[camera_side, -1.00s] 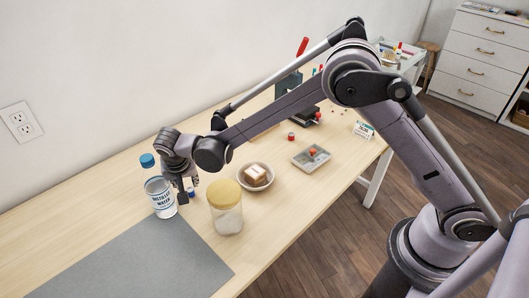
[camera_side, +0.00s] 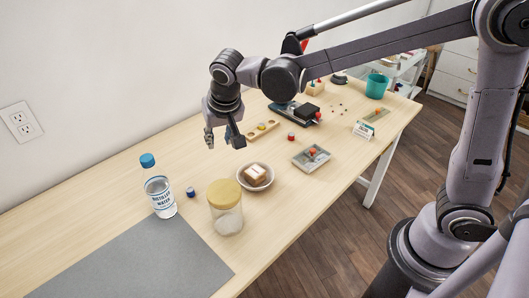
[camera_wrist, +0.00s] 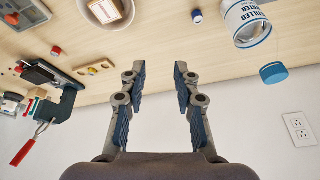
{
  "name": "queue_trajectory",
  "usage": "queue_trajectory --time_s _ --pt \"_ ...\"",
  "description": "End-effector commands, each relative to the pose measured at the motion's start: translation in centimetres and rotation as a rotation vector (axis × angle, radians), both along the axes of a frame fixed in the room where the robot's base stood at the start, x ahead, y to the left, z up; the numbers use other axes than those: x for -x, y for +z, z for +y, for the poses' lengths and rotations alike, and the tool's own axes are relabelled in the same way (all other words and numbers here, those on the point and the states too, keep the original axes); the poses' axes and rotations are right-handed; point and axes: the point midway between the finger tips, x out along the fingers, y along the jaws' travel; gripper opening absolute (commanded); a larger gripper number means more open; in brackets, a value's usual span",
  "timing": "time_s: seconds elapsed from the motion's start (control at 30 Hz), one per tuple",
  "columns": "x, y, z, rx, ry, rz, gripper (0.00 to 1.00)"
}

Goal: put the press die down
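A small dark-blue cylinder with a pale face (camera_side: 190,192), which looks like the press die, stands on the table between the water bottle and the yellow-lidded jar. It also shows at the top of the wrist view (camera_wrist: 197,16). My gripper (camera_side: 223,139) is raised above the table, behind and to the right of that cylinder and apart from it. In the wrist view its two blue-padded fingers (camera_wrist: 157,75) are spread with nothing between them. A similar small red cylinder (camera_side: 291,136) stands near the press (camera_side: 297,111).
A water bottle (camera_side: 158,190), a yellow-lidded jar (camera_side: 226,214) and a bowl (camera_side: 241,181) holding a block stand around the blue cylinder. A grey mat (camera_side: 135,265) lies in front. A wooden holed strip (camera_side: 262,130) and a grey tray (camera_side: 303,163) are farther right.

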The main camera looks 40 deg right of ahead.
Motion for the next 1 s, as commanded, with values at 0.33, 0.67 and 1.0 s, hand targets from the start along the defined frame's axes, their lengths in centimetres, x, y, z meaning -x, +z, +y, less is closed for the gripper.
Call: queue_trajectory --time_s 0.33,0.67,1.0 --pt "8.0 3.6 -7.8 -0.003 0.153 -0.069 0.31" --pt "15.5 2.9 -12.3 0.037 0.279 -0.162 0.31" --pt "18.7 1.4 -13.7 0.075 0.337 -0.214 0.31"
